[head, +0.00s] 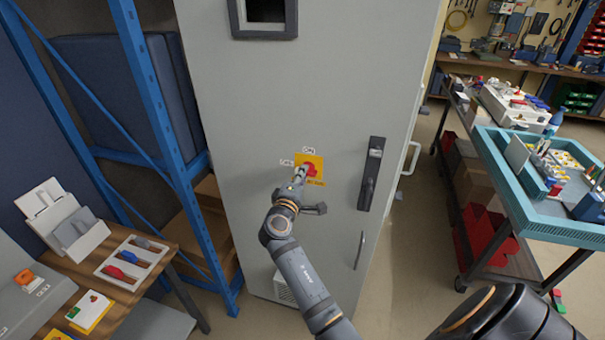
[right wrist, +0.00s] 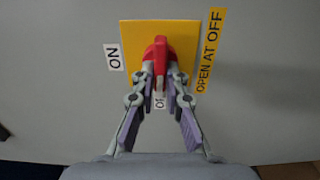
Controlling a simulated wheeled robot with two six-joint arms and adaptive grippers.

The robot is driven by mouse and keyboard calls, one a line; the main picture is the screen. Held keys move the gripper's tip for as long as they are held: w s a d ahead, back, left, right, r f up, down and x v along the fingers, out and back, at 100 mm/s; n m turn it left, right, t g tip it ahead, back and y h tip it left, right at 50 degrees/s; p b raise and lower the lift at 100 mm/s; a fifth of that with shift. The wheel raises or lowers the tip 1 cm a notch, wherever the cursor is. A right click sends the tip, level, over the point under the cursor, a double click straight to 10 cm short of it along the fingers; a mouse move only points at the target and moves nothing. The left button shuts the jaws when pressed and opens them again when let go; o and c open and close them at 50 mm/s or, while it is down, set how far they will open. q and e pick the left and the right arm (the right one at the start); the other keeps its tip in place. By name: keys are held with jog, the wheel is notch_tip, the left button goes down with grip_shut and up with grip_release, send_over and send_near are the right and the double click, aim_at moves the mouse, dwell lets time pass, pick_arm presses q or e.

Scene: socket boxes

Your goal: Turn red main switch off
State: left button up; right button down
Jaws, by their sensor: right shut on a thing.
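The red main switch (head: 311,171) sits on a yellow plate (head: 316,161) on the grey cabinet front. In the right wrist view the red handle (right wrist: 160,57) shows in front of the yellow plate (right wrist: 134,40). My right gripper (head: 301,178) is shut on the red handle, with one finger on each side of it in the right wrist view (right wrist: 163,75). There the handle runs up and down, in line with the partly hidden OFF label (right wrist: 160,102) below it. The ON label (right wrist: 113,57) is to its left. My left gripper is not in view.
The grey cabinet (head: 245,110) has a black door handle (head: 371,175) right of the switch. A blue rack (head: 150,90) and a wooden table (head: 110,300) with tools stand left. A cart with a teal tray (head: 560,232) stands right.

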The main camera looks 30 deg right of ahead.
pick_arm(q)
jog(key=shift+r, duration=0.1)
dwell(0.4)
pick_arm(e)
jog(key=c, duration=1.4)
grip_release()
